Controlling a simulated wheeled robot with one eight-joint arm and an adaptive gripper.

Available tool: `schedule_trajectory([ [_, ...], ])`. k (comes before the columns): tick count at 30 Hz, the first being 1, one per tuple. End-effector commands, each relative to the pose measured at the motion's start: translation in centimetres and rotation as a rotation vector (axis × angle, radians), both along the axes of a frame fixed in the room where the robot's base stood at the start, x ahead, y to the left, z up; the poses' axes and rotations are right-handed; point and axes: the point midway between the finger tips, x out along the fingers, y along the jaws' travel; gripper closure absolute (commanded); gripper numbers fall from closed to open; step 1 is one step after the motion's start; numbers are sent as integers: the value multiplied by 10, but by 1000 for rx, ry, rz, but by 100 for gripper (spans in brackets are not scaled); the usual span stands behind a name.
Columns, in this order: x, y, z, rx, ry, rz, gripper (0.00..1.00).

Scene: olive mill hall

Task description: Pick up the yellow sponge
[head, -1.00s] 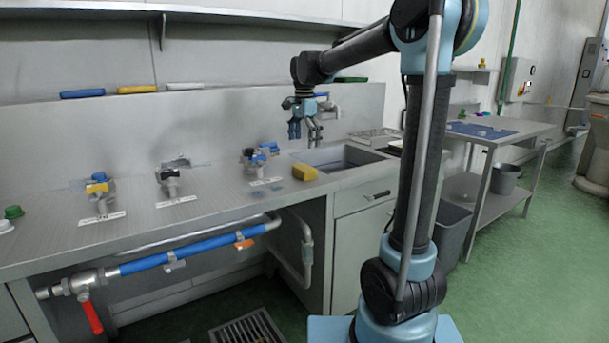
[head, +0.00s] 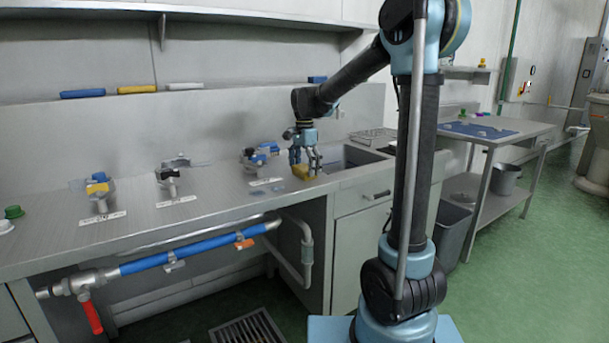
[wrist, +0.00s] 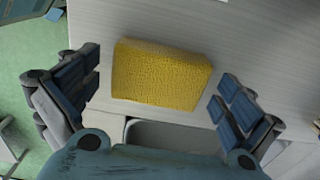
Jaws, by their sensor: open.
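The yellow sponge (head: 304,172) lies on the steel counter just left of the sink basin. In the wrist view the sponge (wrist: 160,75) lies between my two sets of fingers, with a gap on each side. My gripper (head: 305,165) is open and points down over the sponge, its fingers partly covering it in the head view. In the wrist view my open gripper (wrist: 160,92) shows blue-grey finger pads to the left and right of the sponge.
The sink basin (head: 345,158) is right of the sponge. A blue-handled valve (head: 260,155) stands to the left, with more valves (head: 170,180) further along the counter (head: 215,195). A back wall rises behind. A wire rack (head: 373,135) sits behind the sink.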

Motion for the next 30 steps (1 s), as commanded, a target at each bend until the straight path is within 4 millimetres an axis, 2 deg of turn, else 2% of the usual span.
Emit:
schedule_trajectory([
  [5,0,0,0,0,0,0,0],
  [9,0,0,0,0,0,0,27],
  [11,0,0,0,0,0,0,37],
  [23,0,0,3,0,0,0,41],
  [26,0,0,11,0,0,0,41],
  [30,0,0,32,0,0,0,41],
])
